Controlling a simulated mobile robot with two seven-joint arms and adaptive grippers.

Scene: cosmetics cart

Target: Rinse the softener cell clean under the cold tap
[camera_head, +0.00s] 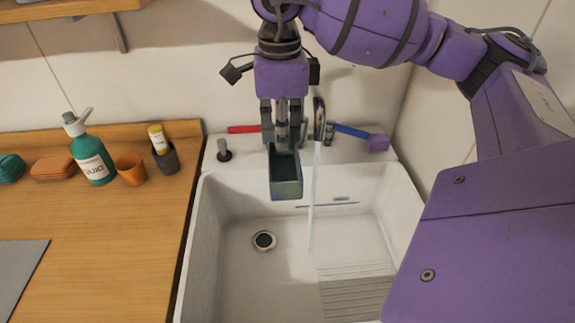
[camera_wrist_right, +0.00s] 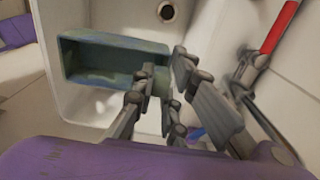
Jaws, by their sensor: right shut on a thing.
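The softener cell (camera_head: 286,182) is a teal, open, box-shaped drawer. My right gripper (camera_head: 282,140) is shut on its back end and holds it above the sink, just left of the running water. The wrist view shows the cell (camera_wrist_right: 88,58) with its hollow toward the camera and bluish patches on its wall; my right gripper (camera_wrist_right: 165,85) is at its near end. The tap (camera_head: 319,118) pours a thin water stream (camera_head: 313,195) into the sink. The stream passes beside the cell. A blue handle (camera_head: 350,131) is right of the spout, a red handle (camera_head: 243,129) left. My left gripper is not in view.
The white sink (camera_head: 230,210) has a round drain (camera_head: 264,240) and ribbed area (camera_head: 355,290). On the wooden counter (camera_head: 110,220) at left stand a green pump bottle (camera_head: 93,160), an orange cup (camera_head: 131,169) and a dark holder (camera_head: 167,160). A shelf (camera_head: 60,9) hangs above.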

